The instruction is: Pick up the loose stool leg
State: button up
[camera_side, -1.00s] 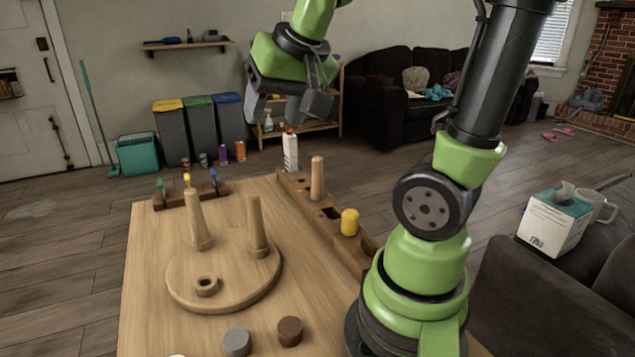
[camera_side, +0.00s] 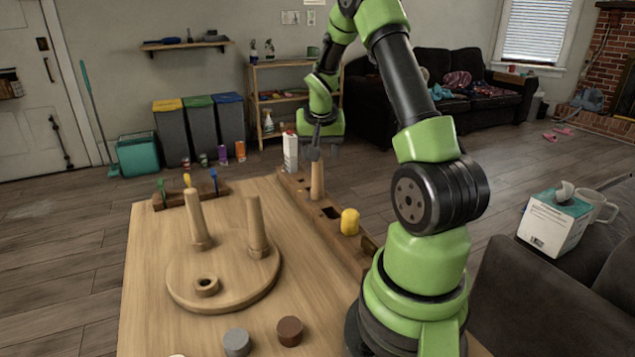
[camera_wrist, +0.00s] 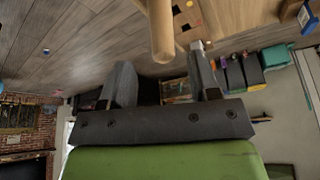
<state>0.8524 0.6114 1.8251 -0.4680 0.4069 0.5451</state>
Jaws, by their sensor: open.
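The loose stool leg (camera_side: 317,181) is a pale wooden peg standing upright in a slot of the wooden rack (camera_side: 337,226) along the table's right edge. In the wrist view the leg (camera_wrist: 161,32) reaches in from the top, just beyond the fingertips. My gripper (camera_side: 314,152) is right above the leg's top in the side view. Its two fingers (camera_wrist: 163,75) are spread apart with nothing between them. The round stool seat (camera_side: 219,291) lies on the table with two legs (camera_side: 197,220) (camera_side: 257,227) standing in it and one empty socket ring (camera_side: 206,286).
A yellow cylinder (camera_side: 349,222) sits in the rack near the leg, and a white bottle (camera_side: 290,152) stands at its far end. Grey (camera_side: 236,342) and brown (camera_side: 290,331) discs lie at the table's front. A small clamp rack (camera_side: 190,194) is at the back left.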

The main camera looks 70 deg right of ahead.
aim_at(318, 164)
jog(key=x, duration=0.5)
jog(key=shift+w, duration=0.15)
jog(key=c, duration=0.9)
notch_tip(318, 164, up, 8)
jog(key=shift+r, duration=0.1)
jog(key=w+a+r+n+t+y, duration=0.1)
jog(key=w+a+n, duration=0.1)
jog(key=w+a, duration=0.5)
jog(key=w+a+r+n, duration=0.1)
jog(key=w+a+n, duration=0.15)
jog(key=a, duration=0.85)
jog(key=a+n+t+y, duration=0.1)
jog(key=a+n, duration=0.2)
jog(key=a, duration=1.2)
jog(key=shift+s+f+n, duration=0.25)
jog(key=shift+n, duration=0.1)
